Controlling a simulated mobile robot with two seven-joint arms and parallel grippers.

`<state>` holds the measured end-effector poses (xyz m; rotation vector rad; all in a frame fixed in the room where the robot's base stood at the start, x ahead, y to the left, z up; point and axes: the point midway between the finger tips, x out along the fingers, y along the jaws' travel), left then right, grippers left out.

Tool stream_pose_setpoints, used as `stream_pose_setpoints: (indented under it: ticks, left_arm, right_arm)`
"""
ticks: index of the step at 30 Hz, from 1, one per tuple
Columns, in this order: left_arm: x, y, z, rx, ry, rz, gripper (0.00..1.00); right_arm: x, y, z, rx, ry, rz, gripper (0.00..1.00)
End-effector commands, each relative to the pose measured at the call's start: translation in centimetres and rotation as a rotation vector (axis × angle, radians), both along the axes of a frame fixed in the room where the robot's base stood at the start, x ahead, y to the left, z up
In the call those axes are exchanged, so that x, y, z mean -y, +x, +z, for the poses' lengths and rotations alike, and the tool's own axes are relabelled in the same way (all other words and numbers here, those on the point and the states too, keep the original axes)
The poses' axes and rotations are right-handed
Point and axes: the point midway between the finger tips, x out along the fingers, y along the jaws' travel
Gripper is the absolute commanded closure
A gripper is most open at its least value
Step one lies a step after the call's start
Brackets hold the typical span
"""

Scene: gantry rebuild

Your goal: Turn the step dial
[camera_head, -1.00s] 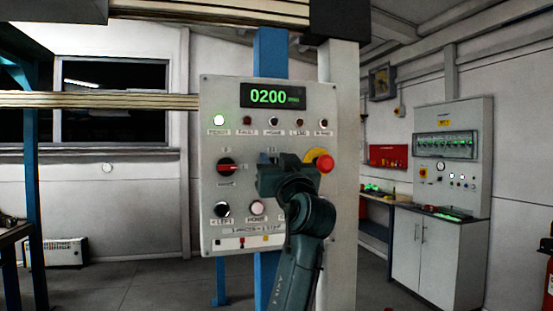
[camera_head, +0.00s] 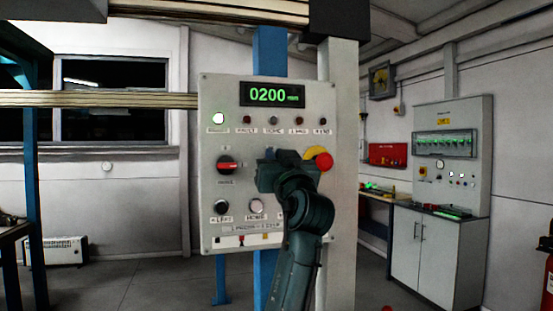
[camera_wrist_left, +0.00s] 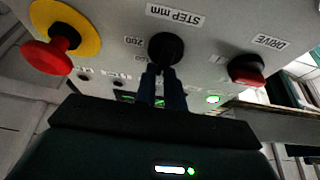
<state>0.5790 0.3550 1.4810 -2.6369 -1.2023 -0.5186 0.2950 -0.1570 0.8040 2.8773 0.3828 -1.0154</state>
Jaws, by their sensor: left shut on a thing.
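The control panel (camera_head: 215,130) faces me with a green display (camera_head: 272,95) reading 0200 mm. The black step dial (camera_wrist_left: 166,48) sits under the "STEP mm" label in the left wrist view, with 200 among the marks beside it. My left gripper (camera_wrist_left: 162,80) is shut on the dial, its two fingers on the knob. In the head view my left gripper (camera_head: 270,165) and its arm hide the dial and part of the panel's lower right. My right gripper is not in view.
A red emergency button (camera_head: 324,162) on a yellow disc is close right of my gripper; it also shows in the left wrist view (camera_wrist_left: 46,57). The red drive switch (camera_head: 228,165) is to the left. Push buttons (camera_head: 221,207) sit below.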

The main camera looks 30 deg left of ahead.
Motion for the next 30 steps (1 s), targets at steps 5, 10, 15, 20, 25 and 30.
stream_pose_setpoints:
  ticks: [5,10,15,20,25,30]
  left_arm:
    - [-0.19,0.38,-1.02,-0.088,0.045,0.004,1.00]
    - [-0.10,0.50,-1.02,-0.189,0.132,0.004,1.00]
    - [-0.03,0.60,-1.03,-0.300,0.228,0.004,1.00]
    - [0.04,0.66,-1.06,-0.397,0.313,0.007,1.00]
    - [0.11,0.77,-1.18,-0.485,0.387,0.007,1.00]
    - [0.13,0.81,-1.25,-0.545,0.437,0.008,1.00]
  right_arm:
    - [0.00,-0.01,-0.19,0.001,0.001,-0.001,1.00]
    - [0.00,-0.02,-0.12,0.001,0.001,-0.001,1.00]
    - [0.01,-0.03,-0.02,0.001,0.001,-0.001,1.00]
    - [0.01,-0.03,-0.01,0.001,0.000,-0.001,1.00]
    - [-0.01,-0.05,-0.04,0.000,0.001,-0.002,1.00]
    - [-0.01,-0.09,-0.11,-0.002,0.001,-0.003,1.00]
